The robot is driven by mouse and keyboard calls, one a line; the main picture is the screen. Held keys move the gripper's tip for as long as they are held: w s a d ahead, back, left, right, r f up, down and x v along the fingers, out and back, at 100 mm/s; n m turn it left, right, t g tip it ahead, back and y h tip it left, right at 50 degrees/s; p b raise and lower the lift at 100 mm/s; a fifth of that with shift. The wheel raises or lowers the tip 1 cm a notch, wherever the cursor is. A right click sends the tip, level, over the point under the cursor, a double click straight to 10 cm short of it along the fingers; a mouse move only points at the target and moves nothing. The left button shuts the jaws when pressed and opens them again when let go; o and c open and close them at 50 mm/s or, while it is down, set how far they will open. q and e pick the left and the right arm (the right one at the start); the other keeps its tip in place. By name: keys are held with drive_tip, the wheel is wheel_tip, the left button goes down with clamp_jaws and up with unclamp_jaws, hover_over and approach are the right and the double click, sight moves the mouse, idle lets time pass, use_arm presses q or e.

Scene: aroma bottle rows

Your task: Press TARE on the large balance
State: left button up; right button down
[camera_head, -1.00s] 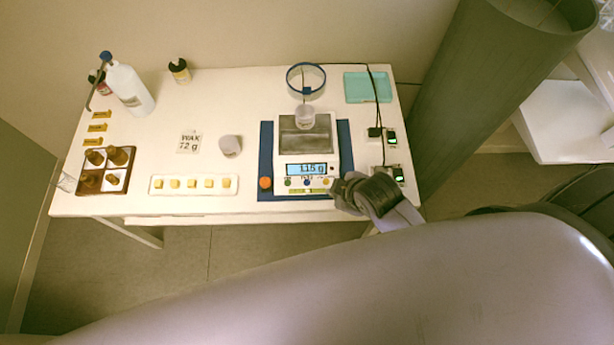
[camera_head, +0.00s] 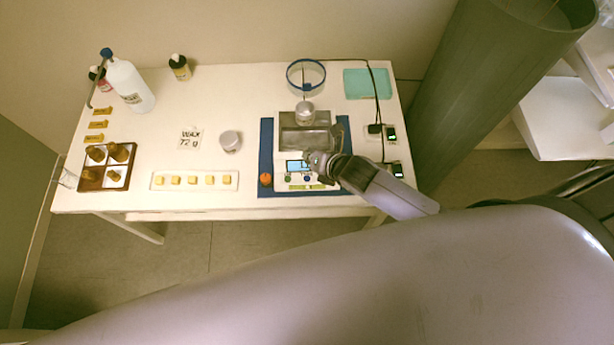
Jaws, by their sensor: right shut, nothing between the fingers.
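The large balance (camera_head: 283,164) stands on a blue mat (camera_head: 265,150) at the right-centre of the table, with a grey square pan (camera_head: 303,140). Its lit display (camera_head: 295,166) is partly covered by my right gripper (camera_head: 314,160). The gripper is shut and empty, over the right part of the display and front panel; I cannot tell whether it touches. Small coloured buttons (camera_head: 287,178) show along the front edge; their labels are too small to read. A small glass jar (camera_head: 305,115) is at the back of the pan. My left gripper is not in view.
A blue-rimmed ring (camera_head: 306,88) stands behind the balance. Small devices with green displays (camera_head: 391,134) are to its right, with a cable. Left are a jar (camera_head: 230,146), a tray of yellow cubes (camera_head: 160,187), a brown bottle rack (camera_head: 81,177) and a white bottle (camera_head: 125,85).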

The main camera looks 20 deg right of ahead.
drive_tip(key=shift+f, duration=0.1)
drive_tip(key=b, duration=0.8)
hover_over(310, 177)
wheel_tip(310, 177, down, 7)
drive_tip(key=shift+a+f, duration=0.1)
drive_tip(key=shift+f, duration=0.65)
drive_tip(key=shift+f, duration=0.15)
idle(0.5)
drive_tip(key=shift+f, duration=0.35)
drive_tip(key=shift+f+b, duration=0.3)
drive_tip(key=shift+f, duration=0.1)
idle(0.5)
drive_tip(key=shift+r, duration=0.1)
drive_tip(key=shift+r+p, duration=0.75)
drive_tip(key=shift+p, duration=0.25)
